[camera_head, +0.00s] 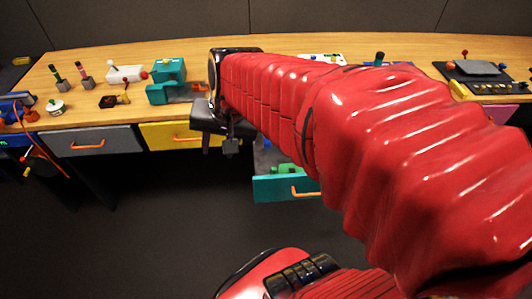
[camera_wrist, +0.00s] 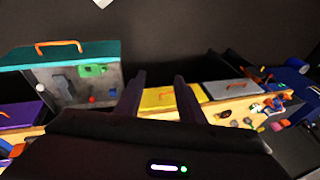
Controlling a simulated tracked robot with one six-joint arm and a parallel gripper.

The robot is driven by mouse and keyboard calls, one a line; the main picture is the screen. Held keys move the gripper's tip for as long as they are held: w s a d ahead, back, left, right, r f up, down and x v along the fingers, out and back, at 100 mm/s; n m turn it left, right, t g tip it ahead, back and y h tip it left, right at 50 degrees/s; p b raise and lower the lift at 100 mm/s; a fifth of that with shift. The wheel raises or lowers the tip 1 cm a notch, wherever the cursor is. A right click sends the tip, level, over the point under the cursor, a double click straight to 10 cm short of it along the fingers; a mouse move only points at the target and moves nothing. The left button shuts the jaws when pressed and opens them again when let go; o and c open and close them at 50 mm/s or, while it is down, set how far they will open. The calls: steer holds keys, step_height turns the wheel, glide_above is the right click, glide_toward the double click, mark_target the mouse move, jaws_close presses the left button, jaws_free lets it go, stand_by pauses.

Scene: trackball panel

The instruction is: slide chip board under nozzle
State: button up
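My gripper (camera_head: 219,146) hangs in front of the desk edge by the yellow drawer. In the wrist view my gripper (camera_wrist: 158,82) has its two dark fingers apart with nothing between them. A green piece (camera_head: 285,169) lies in the open teal drawer; it also shows in the wrist view (camera_wrist: 92,70). I cannot tell whether it is the chip board. A teal machine (camera_head: 166,80) stands on the desk, left of and beyond my gripper. It may carry the nozzle, but no nozzle is clear. My arm hides part of the desk.
The teal drawer (camera_head: 272,189) stands open; the yellow drawer (camera_head: 183,135) and grey drawer (camera_head: 93,141) look shut. A white box (camera_head: 126,74) and small joysticks (camera_head: 84,77) stand on the desk at left. A black panel (camera_head: 481,75) is at far right. The floor in front is clear.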

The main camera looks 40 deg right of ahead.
steer(key=w+d+f+m, duration=0.4)
steer(key=d+f+m, duration=0.1)
steer(key=d+m, duration=0.15)
steer(key=m+y, duration=0.2)
steer(key=m, duration=0.7)
glide_above(275, 169)
steer(key=s+a, duration=0.3)
steer(key=a, duration=0.1)
step_height(275, 169, down, 11)
steer(key=s+d+f+m, duration=0.2)
steer(key=d+f+m, duration=0.3)
steer(key=d+f, duration=0.2)
steer(key=shift+d+f+m+g, duration=0.25)
steer(key=shift+f+m+g, duration=0.05)
steer(key=shift+m, duration=0.05)
steer(key=x, duration=1.4)
steer(key=shift+w+r, duration=0.1)
steer(key=shift+c, duration=0.3)
jaws_close()
